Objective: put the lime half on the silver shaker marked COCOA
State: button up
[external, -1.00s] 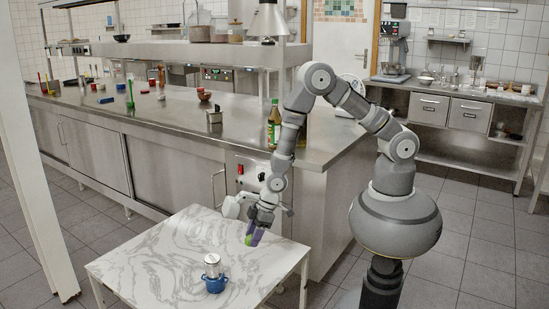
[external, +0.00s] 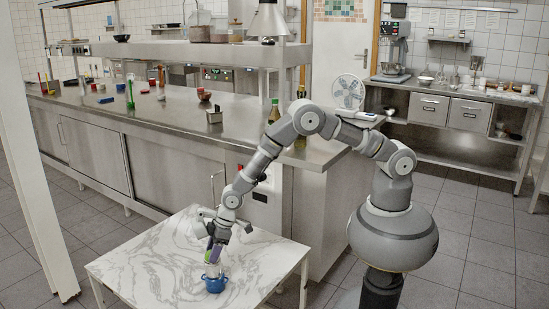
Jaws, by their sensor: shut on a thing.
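My gripper (external: 212,255) reaches down over the white marbled table, with purple on its fingers. It is shut on the lime half (external: 208,256), a small green patch between the fingers, mostly hidden by them. The silver shaker (external: 213,270) is directly below the fingertips in the picture, its top covered by the gripper. It stands in or behind a small blue pot (external: 215,285). I cannot read any COCOA marking at this size. I cannot tell whether the lime touches the shaker.
The marbled table (external: 160,262) is otherwise clear around the pot. Behind it stands the long steel counter (external: 165,115) with bottles (external: 273,113), a small metal box (external: 214,116) and several small coloured items. A white fan (external: 348,91) stands at the counter's right end.

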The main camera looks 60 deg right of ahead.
jog(key=shift+f, duration=0.1)
jog(key=o, duration=1)
jog(key=shift+o, duration=0.2)
jog(key=shift+r, duration=0.3)
jog(key=p+v, duration=0.4)
jog(key=v, duration=0.7)
jog(key=shift+d+r, duration=0.2)
jog(key=shift+r, duration=0.1)
jog(key=shift+r, duration=0.1)
